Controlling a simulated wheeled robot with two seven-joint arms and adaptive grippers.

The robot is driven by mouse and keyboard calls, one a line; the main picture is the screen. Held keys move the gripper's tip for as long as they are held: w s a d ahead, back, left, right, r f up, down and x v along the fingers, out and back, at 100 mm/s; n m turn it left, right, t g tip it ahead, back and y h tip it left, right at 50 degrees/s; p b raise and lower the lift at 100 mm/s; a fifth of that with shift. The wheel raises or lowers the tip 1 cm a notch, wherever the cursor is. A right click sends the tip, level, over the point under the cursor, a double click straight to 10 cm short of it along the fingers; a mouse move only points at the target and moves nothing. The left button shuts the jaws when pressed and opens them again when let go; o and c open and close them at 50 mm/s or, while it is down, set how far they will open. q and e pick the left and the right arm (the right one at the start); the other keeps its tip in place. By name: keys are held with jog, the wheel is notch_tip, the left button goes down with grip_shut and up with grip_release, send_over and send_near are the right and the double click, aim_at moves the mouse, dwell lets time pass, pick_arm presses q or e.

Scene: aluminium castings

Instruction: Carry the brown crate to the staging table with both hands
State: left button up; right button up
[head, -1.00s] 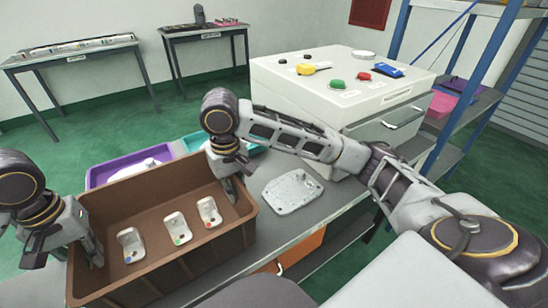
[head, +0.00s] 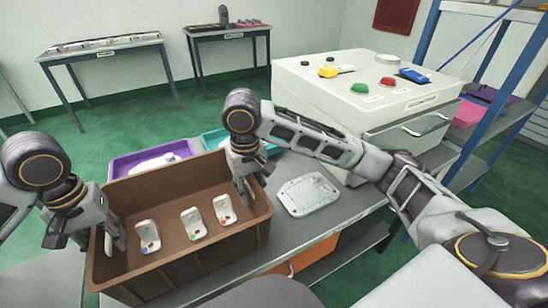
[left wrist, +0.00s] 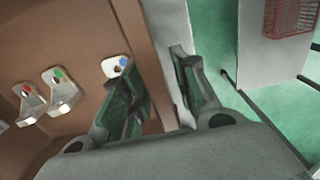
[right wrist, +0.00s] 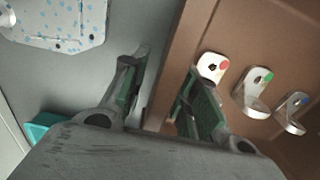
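The brown crate (head: 205,240) stands on a grey table, with three pale castings (head: 147,236) inside it. My left gripper (head: 118,238) is at the crate's left end wall. In the left wrist view its open fingers (left wrist: 158,88) straddle that wall, one inside and one outside. My right gripper (head: 242,182) is at the right end wall. In the right wrist view its open fingers (right wrist: 160,85) straddle that wall too, with a gap on the outer side. Two labelled tables stand at the back, left (head: 103,50) and right (head: 222,36); I cannot read which is the staging table.
A purple tray (head: 125,165) and a teal tray (head: 212,139) lie behind the crate. A flat pale casting (head: 308,195) lies to its right. A white control box (head: 365,100) and blue-framed shelving (head: 425,40) stand further right. Green floor is clear before the back tables.

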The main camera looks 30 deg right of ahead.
pick_arm(q)
jog(key=shift+r, duration=5.5)
pick_arm(e)
jog(key=shift+r, duration=0.1)
jog(key=shift+r, duration=5.9)
